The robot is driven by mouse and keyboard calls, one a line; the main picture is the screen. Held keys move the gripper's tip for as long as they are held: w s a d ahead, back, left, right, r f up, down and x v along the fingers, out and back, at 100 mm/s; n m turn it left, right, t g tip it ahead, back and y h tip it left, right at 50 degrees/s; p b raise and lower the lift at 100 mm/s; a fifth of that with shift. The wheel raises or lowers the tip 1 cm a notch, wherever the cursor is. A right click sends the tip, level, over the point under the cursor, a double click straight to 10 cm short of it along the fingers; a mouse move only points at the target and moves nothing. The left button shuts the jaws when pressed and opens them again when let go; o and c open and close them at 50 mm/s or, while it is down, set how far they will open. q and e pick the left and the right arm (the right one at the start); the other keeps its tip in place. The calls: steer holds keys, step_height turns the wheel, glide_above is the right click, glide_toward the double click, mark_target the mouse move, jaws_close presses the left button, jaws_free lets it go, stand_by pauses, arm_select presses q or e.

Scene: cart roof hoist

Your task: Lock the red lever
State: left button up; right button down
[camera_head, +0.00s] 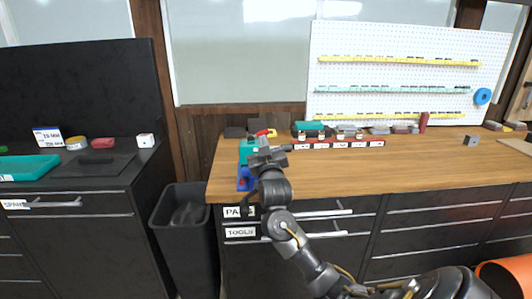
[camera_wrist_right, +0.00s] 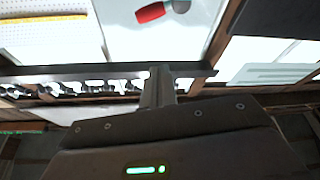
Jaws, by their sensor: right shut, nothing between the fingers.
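The red lever (camera_head: 262,133) shows as a small red piece above a teal device (camera_head: 246,150) with a blue lower part (camera_head: 243,182), at the left front corner of the wooden bench. In the right wrist view a red rounded bar (camera_wrist_right: 150,12), probably the lever's handle, lies near the top edge. My right gripper (camera_head: 267,152) is shut and empty, in front of the device and just below the red piece. It hides part of the device, and I cannot tell whether it touches the lever. My left gripper is not in view.
The wooden bench top (camera_head: 420,165) is mostly clear in the middle. Small tools and a labelled strip (camera_head: 340,144) line its back, below a white pegboard (camera_head: 410,75). A black bin (camera_head: 185,235) stands left of the bench, beside a dark cabinet (camera_head: 75,235) with a teal tray (camera_head: 30,168).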

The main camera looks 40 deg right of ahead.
steer(key=v, duration=0.3)
steer(key=shift+s, duration=0.25)
stand_by(0.4)
